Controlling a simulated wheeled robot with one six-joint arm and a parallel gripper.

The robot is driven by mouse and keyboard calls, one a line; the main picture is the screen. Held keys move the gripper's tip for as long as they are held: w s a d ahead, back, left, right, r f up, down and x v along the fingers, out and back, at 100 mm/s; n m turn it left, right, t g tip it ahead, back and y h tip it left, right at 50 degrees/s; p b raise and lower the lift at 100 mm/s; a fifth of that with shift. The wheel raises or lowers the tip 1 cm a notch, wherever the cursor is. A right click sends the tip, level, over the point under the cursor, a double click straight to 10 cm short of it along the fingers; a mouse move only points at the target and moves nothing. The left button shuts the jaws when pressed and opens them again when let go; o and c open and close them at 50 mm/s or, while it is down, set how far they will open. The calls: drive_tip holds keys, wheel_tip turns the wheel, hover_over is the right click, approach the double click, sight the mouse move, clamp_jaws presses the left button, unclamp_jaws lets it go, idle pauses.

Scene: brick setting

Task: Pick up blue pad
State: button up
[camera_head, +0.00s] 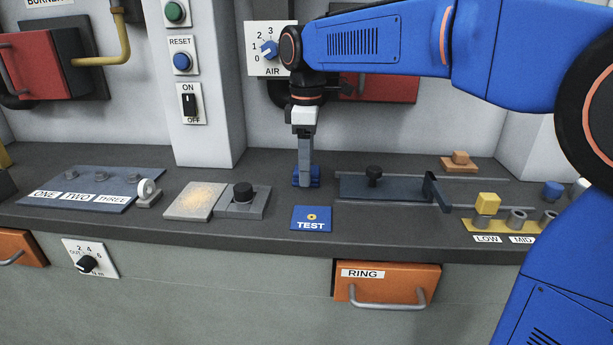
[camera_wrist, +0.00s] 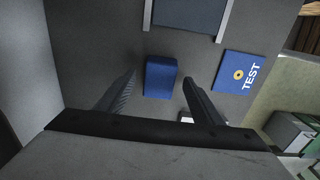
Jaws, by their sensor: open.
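A small blue block, which looks like the blue pad (camera_wrist: 160,77), lies on the dark counter in the wrist view. My gripper (camera_wrist: 159,82) is open, with one finger to the left and one to the right of the block. Gaps show on both sides, and neither finger appears to touch it. In the head view my gripper (camera_head: 304,176) points straight down at the counter, and parts of the blue pad (camera_head: 315,177) show around its tip. I cannot tell how far the fingertips are above the counter.
A flat blue TEST plate (camera_head: 311,219) lies just in front, right of the block in the wrist view. A dark slide plate on rails (camera_head: 395,188) is to the right. A pale tile (camera_head: 194,200) and black-knobbed block (camera_head: 242,199) are left. The wall stands behind.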

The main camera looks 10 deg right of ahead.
drive_tip(key=shift+f, duration=0.2)
drive_tip(key=c, duration=1.2)
drive_tip(key=shift+o, duration=0.2)
drive_tip(key=shift+r, duration=0.1)
wheel_tip(320, 180, up, 18)
drive_tip(key=shift+o, duration=0.7)
drive_tip(key=shift+a, duration=0.1)
